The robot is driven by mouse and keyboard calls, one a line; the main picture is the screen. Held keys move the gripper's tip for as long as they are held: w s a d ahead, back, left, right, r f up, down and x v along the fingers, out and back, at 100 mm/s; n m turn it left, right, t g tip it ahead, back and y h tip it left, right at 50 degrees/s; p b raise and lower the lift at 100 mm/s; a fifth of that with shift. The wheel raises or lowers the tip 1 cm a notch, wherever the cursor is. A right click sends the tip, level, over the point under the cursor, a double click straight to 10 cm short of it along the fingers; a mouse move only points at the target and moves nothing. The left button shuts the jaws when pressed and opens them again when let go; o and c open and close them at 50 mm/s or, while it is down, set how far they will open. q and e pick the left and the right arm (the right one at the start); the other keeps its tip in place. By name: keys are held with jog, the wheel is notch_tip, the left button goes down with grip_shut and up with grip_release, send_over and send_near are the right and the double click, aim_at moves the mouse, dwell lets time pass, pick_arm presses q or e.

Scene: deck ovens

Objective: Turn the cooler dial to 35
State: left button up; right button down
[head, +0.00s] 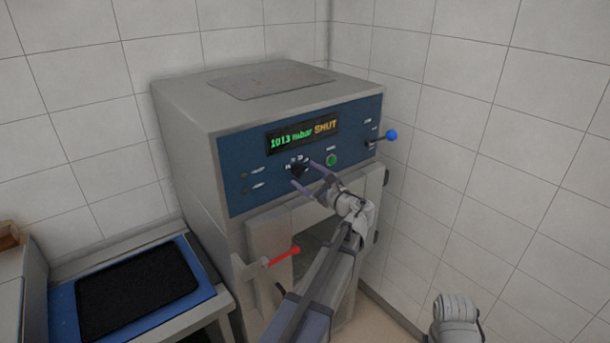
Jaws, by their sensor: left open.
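The cooler (180,125) is a grey box-shaped machine with a blue front panel (236,160). A small black dial (299,169) sits mid-panel, with tiny markings above it that I cannot read. I cannot tell whether the fingers touch the dial. A display (303,134) above the dial reads "1013 mbar SHUT".
A green button (331,160) is right of the dial. A blue-knobbed lever (391,135) sticks out at the panel's right end. A red-handled latch (284,257) is on the door below. A black mat (138,283) lies at lower left. Tiled walls stand close behind and right.

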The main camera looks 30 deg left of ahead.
pick_arm(q)
jog(key=shift+w+a, duration=0.3)
jog(key=shift+a, duration=0.35)
jog(key=shift+c, duration=0.4)
jog(key=c, duration=1.3)
